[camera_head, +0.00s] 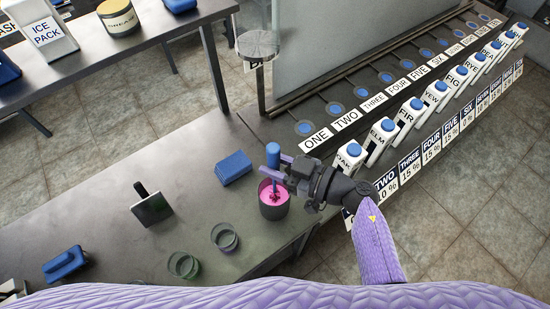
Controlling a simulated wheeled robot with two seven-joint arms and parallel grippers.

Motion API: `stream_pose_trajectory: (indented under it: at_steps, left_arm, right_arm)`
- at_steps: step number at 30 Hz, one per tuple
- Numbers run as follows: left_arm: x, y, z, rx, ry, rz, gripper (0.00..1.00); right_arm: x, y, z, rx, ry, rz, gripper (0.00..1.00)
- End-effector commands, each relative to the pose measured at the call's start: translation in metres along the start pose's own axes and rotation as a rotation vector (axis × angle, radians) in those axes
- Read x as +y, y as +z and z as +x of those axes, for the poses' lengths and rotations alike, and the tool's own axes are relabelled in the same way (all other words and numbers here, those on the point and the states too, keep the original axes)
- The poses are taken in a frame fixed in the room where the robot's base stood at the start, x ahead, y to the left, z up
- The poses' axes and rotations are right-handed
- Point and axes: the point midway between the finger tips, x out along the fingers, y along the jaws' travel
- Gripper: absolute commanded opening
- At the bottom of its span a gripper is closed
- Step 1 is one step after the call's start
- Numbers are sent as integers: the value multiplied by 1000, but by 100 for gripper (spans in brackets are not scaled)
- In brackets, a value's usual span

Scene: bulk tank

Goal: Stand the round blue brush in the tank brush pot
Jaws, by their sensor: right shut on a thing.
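The round blue brush (273,156) is upright in the camera_head view, its blue handle rising above the fingers of my right gripper (276,175). The gripper is shut on the brush handle. Directly below is a dark round pot (273,211) with a pink inside, on the dark table near its right edge. The brush's lower end shows against the pink mouth of the pot. I cannot tell whether it touches the pot's bottom. Part of the handle is hidden by the fingers. My left gripper is not in view.
A blue block (233,168) lies left of the pot. Two clear glasses (224,237) stand at the front left. A dark-handled scraper-like tool (152,205) and another blue item (65,263) are farther left. White bottles (383,137) with blue caps line the rack at right.

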Motion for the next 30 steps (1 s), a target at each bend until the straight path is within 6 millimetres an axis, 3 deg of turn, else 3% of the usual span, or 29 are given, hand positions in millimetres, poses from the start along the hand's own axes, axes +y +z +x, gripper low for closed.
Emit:
stream_pose_trajectory:
  at_steps: [9, 10, 15, 23, 26, 30]
  left_arm:
    - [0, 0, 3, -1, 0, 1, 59]
    - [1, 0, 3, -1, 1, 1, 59]
    - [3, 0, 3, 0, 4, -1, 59]
    - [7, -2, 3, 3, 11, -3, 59]
    - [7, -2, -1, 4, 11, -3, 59]
    - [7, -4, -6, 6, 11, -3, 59]
  right_arm:
    - [0, 5, 1, 0, 0, -2, 0]
    - [0, 5, 1, 0, 0, -2, 40]
    - [0, 5, 1, 0, 0, -1, 76]
    - [0, 5, -2, -1, 0, -1, 77]
    - [0, 5, -18, -5, 0, -1, 77]
    - [0, 5, -55, -6, -1, -1, 77]
